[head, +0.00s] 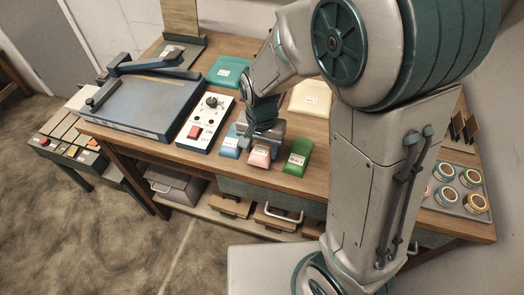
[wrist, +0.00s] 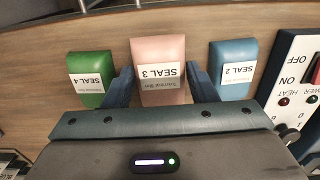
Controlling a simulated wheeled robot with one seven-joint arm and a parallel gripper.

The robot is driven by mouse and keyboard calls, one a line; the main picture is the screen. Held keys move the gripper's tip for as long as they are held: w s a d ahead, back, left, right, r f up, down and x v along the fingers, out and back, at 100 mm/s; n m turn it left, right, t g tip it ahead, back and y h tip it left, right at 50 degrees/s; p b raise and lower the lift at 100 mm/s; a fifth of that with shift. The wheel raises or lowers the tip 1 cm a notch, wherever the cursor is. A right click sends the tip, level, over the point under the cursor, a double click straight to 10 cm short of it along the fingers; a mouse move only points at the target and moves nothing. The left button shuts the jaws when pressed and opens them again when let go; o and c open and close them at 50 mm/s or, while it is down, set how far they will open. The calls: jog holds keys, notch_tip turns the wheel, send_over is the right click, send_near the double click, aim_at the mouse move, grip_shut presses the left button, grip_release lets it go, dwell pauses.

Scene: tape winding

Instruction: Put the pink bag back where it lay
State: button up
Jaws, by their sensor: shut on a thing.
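The pink bag (wrist: 158,53), labelled SEAL 3, is between the fingers of my gripper (wrist: 158,85) in the wrist view. My gripper is shut on it, with a blue finger along each side. In the head view the pink bag (head: 260,155) shows below my gripper (head: 260,140), at the front of the wooden table (head: 330,180). It stands between a blue bag (head: 230,147) and a green bag (head: 297,157). I cannot tell whether its underside touches the table.
In the wrist view the green bag (wrist: 92,75), SEAL 4, and blue bag (wrist: 233,65), SEAL 2, stand close on either side. A white control box (head: 207,120) and a blue machine (head: 140,105) stand to the left. Tape rolls (head: 460,185) lie at right.

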aim_at(262, 149)
jog(key=shift+f, duration=1.2)
jog(key=shift+f, duration=0.2)
jog(key=o, duration=1.1)
jog(key=shift+c, duration=0.2)
jog(key=shift+r, duration=0.15)
notch_tip(262, 149, up, 12)
jog(key=s+d+r+n+t, duration=0.3)
jog(key=s+d+r+n, duration=0.1)
jog(key=s+d, duration=0.6)
jog(key=d, duration=0.3)
